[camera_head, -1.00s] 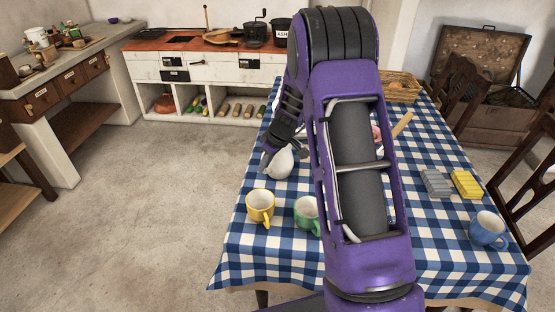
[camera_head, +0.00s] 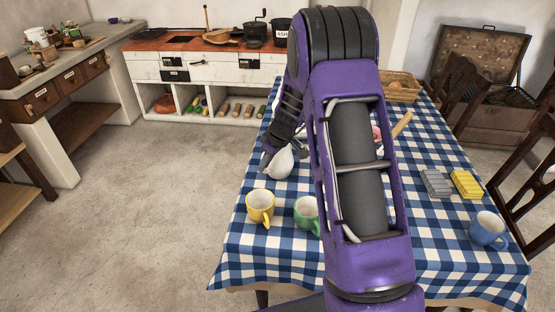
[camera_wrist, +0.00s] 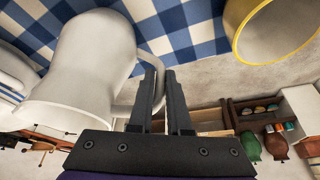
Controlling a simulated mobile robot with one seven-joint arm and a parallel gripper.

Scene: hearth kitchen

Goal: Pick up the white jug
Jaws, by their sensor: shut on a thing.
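The white jug (camera_head: 281,163) is at the left edge of the checked table, partly hidden by my arm in the head view. It fills the left of the wrist view (camera_wrist: 85,65), seen close up. My gripper (camera_head: 268,158) is at the jug's left side in the head view. In the wrist view its two dark fingers (camera_wrist: 161,80) are close together at the jug's handle (camera_wrist: 125,108) and shut on it. The fingers hide part of the handle. I cannot tell whether the jug's base touches the cloth.
A yellow mug (camera_head: 260,206) and a green mug (camera_head: 306,212) stand in front of the jug. A blue mug (camera_head: 487,230), grey and yellow blocks (camera_head: 467,184) and a basket (camera_head: 400,88) are further right on the table (camera_head: 262,250). Open floor (camera_head: 170,200) lies left.

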